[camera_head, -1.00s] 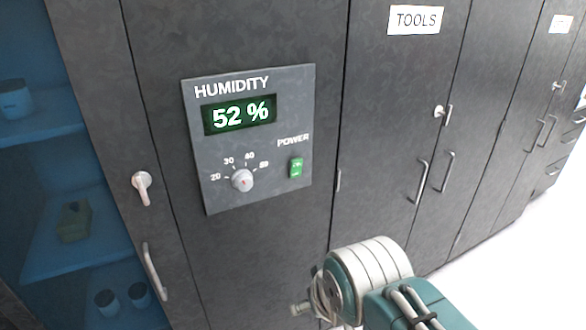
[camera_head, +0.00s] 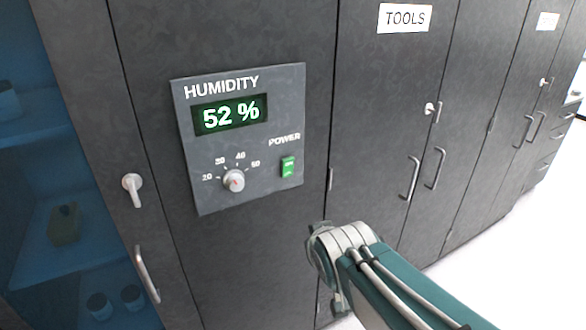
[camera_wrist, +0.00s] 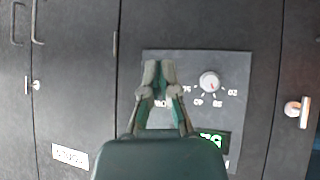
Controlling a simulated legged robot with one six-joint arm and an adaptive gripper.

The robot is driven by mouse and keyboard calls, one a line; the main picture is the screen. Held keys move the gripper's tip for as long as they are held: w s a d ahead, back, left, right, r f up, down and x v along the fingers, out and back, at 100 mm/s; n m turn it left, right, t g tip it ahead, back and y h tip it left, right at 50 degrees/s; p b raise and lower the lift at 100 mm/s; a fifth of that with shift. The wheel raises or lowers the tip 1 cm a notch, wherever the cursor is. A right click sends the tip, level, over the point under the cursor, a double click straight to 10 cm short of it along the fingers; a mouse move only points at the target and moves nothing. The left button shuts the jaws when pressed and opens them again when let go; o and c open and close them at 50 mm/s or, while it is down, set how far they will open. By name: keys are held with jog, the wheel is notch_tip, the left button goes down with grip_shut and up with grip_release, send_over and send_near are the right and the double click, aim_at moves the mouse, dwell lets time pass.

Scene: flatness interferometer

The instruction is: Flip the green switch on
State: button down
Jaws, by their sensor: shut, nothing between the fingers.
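The green switch (camera_head: 288,167) sits under the word POWER at the right side of the grey HUMIDITY panel (camera_head: 203,178). It carries small white marks; I cannot tell its exact position. In the wrist view the panel (camera_wrist: 225,66) appears upside down. My gripper (camera_wrist: 157,64) is shut and empty, with its fingertips in front of the panel's left part in that view. The switch cannot be made out there and seems hidden behind the fingers. I cannot tell whether the fingers touch the panel.
A white dial (camera_head: 233,181) is left of the switch, under the lit 52 % display (camera_head: 231,114). A door handle (camera_head: 133,189) stands further left. Dark TOOLS cabinet doors with handles (camera_head: 412,179) are at right. Blue shelves (camera_head: 62,245) are at far left.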

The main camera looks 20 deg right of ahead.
aim_at(290, 163)
jog(key=w+d+f+n+t+y, duration=0.1)
jog(key=w+d+n+t+y, duration=0.1)
jog(key=w+d+t+y, duration=0.2)
jog(key=shift+w+d+f+t, duration=0.25)
jog(key=shift+w+d+t, duration=1.3)
jog(key=shift+w+t, duration=1.85)
jog(key=shift+w, duration=0.15)
jog(key=x, duration=1.4)
jog(key=shift+a+f, duration=0.1)
